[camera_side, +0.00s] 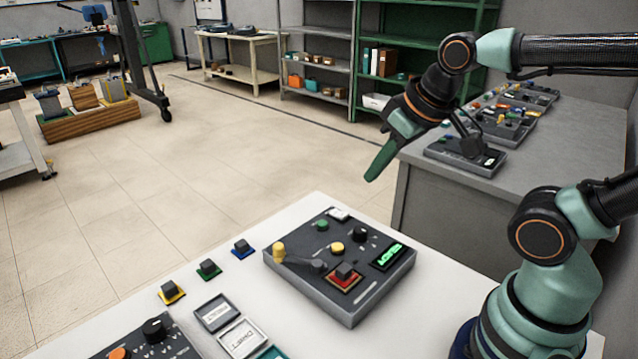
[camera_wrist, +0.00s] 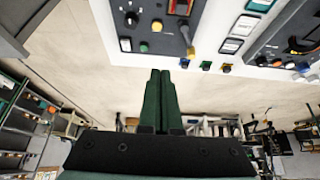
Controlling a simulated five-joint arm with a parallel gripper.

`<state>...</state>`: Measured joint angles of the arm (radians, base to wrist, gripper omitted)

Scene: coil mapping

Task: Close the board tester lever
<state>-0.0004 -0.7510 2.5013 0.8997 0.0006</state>
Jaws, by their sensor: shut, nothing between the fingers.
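The board tester (camera_side: 340,305) is a dark grey box on the white table. Its lever has a yellow knob (camera_side: 279,251) and reaches from a dark pivot (camera_side: 318,266) toward the tester's left edge, away from the red-framed socket. A dark block (camera_side: 345,271) sits in that socket. In the wrist view the tester (camera_wrist: 140,25) is at the top, with the lever's knob (camera_wrist: 190,52) right of my fingertips. My gripper (camera_side: 373,175) is shut and empty, its green fingers pointing down, above and apart from the tester. The closed fingers (camera_wrist: 160,73) also show in the wrist view.
Yellow, green and blue bases with dark blocks (camera_side: 208,269) lie left of the tester. Labelled trays (camera_side: 213,312) and another control box (camera_side: 150,340) are at the front left. A grey bench (camera_side: 560,140) with devices stands behind. The air around the gripper is clear.

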